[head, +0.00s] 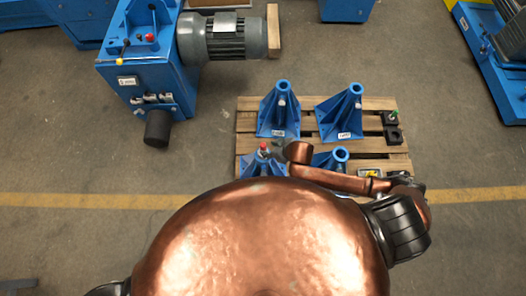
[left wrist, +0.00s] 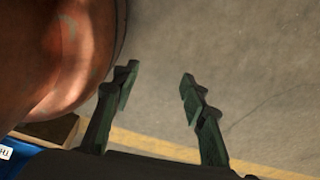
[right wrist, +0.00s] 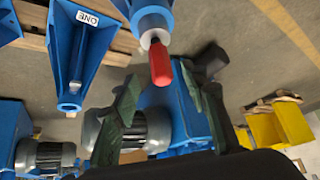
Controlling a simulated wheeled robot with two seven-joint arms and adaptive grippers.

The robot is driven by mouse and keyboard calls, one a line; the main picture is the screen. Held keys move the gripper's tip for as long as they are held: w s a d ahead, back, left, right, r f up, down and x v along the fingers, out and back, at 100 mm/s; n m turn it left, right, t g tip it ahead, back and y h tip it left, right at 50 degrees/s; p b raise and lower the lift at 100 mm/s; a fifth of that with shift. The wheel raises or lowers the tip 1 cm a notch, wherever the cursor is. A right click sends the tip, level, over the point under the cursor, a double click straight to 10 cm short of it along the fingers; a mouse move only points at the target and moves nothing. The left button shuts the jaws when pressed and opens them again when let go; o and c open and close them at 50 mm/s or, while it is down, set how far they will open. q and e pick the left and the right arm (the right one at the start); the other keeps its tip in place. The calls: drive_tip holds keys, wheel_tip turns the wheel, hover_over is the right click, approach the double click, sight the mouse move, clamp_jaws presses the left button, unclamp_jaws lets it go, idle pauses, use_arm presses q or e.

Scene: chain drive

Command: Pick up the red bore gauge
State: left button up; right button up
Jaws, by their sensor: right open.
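The red bore gauge (head: 264,147) stands in the top of the front-left blue stand (head: 250,166) on the pallet. In the right wrist view its red handle (right wrist: 160,64) sticks out of the stand's round collar (right wrist: 150,22). My right gripper (right wrist: 160,88) is open, with the handle's end showing between its fingertips; I cannot tell how deep it lies between them. In the head view the right gripper (head: 279,150) is just right of the gauge, partly hidden by my arm. My left gripper (left wrist: 158,82) is open and empty above bare floor.
Other blue stands (head: 279,112) rise from the wooden pallet (head: 360,103), with black blocks (head: 393,135) at its right. A blue machine with a grey motor (head: 225,36) stands at the back left.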

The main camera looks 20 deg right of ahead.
sight(263, 147)
drive_tip(key=b+x, duration=0.2)
drive_tip(key=x, duration=0.5)
drive_tip(key=shift+w+a, duration=0.1)
drive_tip(key=shift+w+f, duration=0.15)
drive_tip(key=shift+f, duration=0.1)
use_arm(q)
drive_tip(key=shift+s+d+f, duration=0.15)
drive_tip(key=shift+s+f, duration=0.65)
drive_tip(key=shift+f, duration=0.2)
use_arm(e)
clamp_jaws()
